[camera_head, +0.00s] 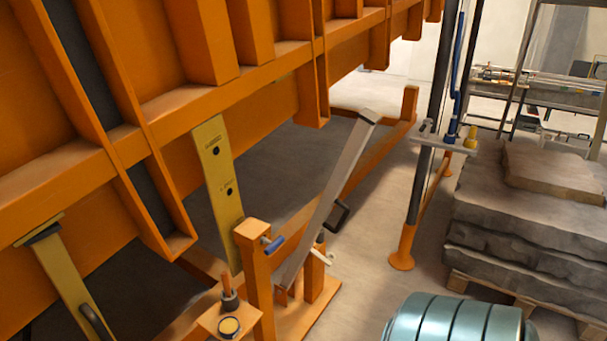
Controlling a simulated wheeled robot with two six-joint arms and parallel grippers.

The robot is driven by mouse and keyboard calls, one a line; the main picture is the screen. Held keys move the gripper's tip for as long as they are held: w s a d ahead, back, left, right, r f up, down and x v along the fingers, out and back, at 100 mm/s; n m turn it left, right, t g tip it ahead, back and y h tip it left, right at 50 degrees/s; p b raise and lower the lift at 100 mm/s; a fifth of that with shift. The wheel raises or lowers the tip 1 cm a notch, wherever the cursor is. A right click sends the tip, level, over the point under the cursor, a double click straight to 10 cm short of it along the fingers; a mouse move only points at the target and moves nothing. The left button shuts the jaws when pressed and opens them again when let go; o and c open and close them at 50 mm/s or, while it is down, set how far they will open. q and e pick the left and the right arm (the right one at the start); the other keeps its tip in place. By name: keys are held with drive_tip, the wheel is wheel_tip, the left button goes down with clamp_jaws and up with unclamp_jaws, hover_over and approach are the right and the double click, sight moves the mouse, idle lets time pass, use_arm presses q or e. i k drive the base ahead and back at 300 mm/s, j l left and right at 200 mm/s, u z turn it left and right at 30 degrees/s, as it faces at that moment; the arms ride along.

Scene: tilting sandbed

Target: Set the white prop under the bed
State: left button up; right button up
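The white prop (325,205) is a long pale grey-white bar with a black handle (340,216) partway along it. Its lower end sits at an orange post bracket (257,270), and it leans up and to the right. Its top end (369,116) shows to the right of the bed's underside, with no contact visible. The orange bed (130,125) is tilted and rises at upper left. Neither of my grippers is in view.
Two yellowish bars, one in the middle (220,175) and one at lower left (68,275), reach up to the bed. Stone slabs (520,230) lie on a pallet at right. A teal ribbed object (455,318) is at the bottom. Floor (375,240) is clear between.

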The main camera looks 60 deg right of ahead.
sight(367, 120)
drive_tip(key=z, duration=2)
